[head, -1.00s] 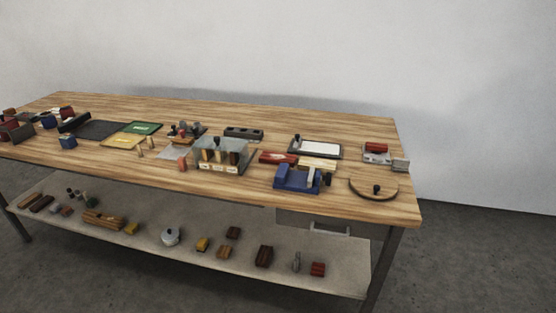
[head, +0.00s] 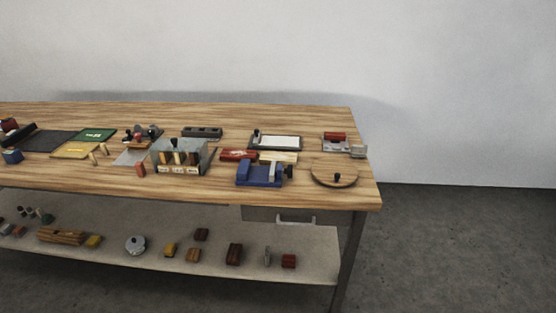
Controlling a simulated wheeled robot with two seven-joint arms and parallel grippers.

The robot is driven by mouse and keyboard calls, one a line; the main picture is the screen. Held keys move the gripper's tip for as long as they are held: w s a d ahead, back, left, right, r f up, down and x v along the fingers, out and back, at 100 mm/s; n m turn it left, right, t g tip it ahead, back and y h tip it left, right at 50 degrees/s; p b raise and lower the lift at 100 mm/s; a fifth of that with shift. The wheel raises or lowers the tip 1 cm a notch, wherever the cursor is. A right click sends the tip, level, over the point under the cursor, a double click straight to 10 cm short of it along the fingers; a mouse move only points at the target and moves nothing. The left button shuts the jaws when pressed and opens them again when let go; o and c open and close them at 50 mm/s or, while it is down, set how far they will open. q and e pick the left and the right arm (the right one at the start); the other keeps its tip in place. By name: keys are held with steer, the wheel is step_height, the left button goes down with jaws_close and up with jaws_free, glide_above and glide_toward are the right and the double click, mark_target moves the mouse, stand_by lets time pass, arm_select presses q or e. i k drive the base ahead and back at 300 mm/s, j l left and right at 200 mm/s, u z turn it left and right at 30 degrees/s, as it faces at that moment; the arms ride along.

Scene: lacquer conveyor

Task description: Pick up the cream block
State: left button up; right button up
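A cream-coloured block (head: 284,157) lies on the wooden table in the head view, right of a red block (head: 238,155) and behind a blue vise-like holder (head: 259,175). The holder hides part of its near side. A smaller pale piece (head: 275,168) shows at the blue holder; whether it is a separate block I cannot tell. Neither of my grippers is in view.
A round wooden disc with a black knob (head: 334,174) and a white-topped tray (head: 277,142) flank the block. A grey rack (head: 180,157) stands further left. Several small blocks lie on the lower shelf (head: 215,267). The table's front right corner is clear.

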mark_target(266, 158)
steer(key=i+l+z, duration=0.65)
steer(key=z, duration=0.3)
steer(key=i+l+z, duration=0.2)
steer(key=i+z, duration=0.3)
steer(key=i+l+z, duration=0.1)
steer(key=i+z, duration=0.25)
steer(key=z, duration=0.15)
steer(key=i+u, duration=0.3)
steer(key=i, duration=0.15)
steer(key=i+l+u, duration=0.15)
steer(key=i+u, duration=0.15)
steer(key=i, duration=0.15)
steer(key=i+j+u, duration=0.1)
steer(key=i+u, duration=0.15)
steer(key=u, duration=0.25)
steer(key=i+u, duration=0.25)
steer(key=u, duration=0.2)
steer(key=i+l+u, duration=0.1)
steer(key=i+u, duration=0.15)
steer(key=u, duration=0.25)
steer(key=i+l+u, duration=0.2)
steer(key=u, duration=0.3)
